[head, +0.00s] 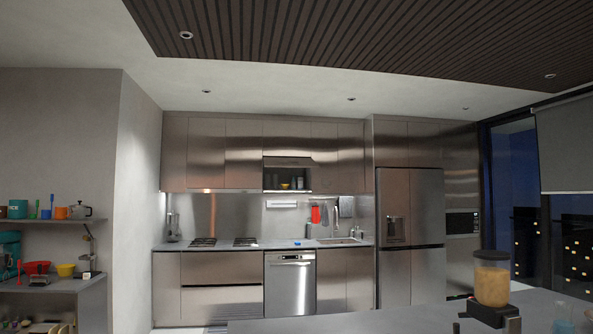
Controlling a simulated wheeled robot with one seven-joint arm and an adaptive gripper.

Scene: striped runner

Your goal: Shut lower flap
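The upper cabinets run along the far wall. In their middle, one compartment (272,180) stands open. A yellow bowl (285,186) and a few small items are inside it. A narrow metallic flap (287,161) shows at the top edge of this opening and looks swung up, with the compartment uncovered below it. A closed cabinet front (287,135) is above the flap. The flap is small and far off, so its exact angle is hard to tell. I cannot make out my gripper in this view.
A counter with a stove (238,242) and sink lies below the cabinets, with a dishwasher (290,285) under it. A tall fridge (410,235) is on the right. A near countertop (380,324) with a blender (491,285) crosses the lower right. Shelves (45,221) with kitchenware stand left.

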